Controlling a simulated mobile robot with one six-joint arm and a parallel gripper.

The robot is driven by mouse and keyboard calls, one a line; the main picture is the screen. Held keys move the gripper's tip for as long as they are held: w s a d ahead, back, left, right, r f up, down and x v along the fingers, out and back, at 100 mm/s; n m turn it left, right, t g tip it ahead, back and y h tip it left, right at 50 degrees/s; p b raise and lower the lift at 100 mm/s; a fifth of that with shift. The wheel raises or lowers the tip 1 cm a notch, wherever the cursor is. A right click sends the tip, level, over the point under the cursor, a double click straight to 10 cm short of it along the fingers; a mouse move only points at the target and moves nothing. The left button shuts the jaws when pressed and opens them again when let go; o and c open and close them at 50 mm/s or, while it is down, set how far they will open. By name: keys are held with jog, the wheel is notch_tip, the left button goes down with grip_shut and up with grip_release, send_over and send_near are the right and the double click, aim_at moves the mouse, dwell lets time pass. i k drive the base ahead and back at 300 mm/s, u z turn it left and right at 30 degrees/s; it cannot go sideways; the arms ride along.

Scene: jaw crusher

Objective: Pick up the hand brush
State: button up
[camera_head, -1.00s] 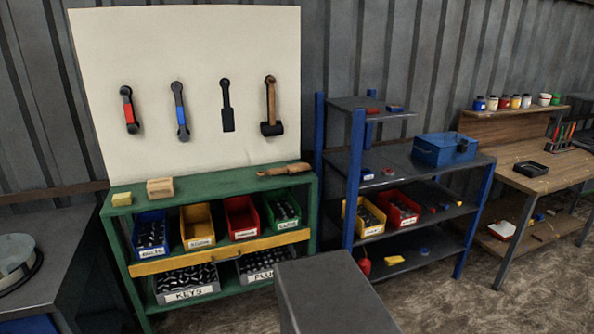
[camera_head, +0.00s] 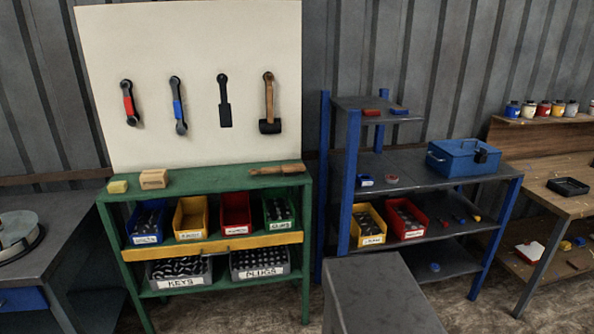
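A long brown wooden-handled thing, which looks like the hand brush (camera_head: 277,169), lies flat on the top of the green shelf unit (camera_head: 215,178), near its right end. My gripper is not in view.
A yellow sponge (camera_head: 118,187) and a tan block (camera_head: 154,179) sit on the green top's left end. Tools hang on the white board (camera_head: 200,60) behind. A blue-post shelf (camera_head: 420,168) stands right. A grey flat-topped block (camera_head: 385,290) is in front.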

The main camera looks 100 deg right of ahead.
aim_at(293, 169)
jog(key=u, duration=0.25)
jog(key=k, duration=0.45)
jog(key=z, duration=1.9)
jog(key=i, duration=0.95)
jog(key=z, duration=0.15)
jog(key=k, duration=0.4)
jog(key=z, duration=0.05)
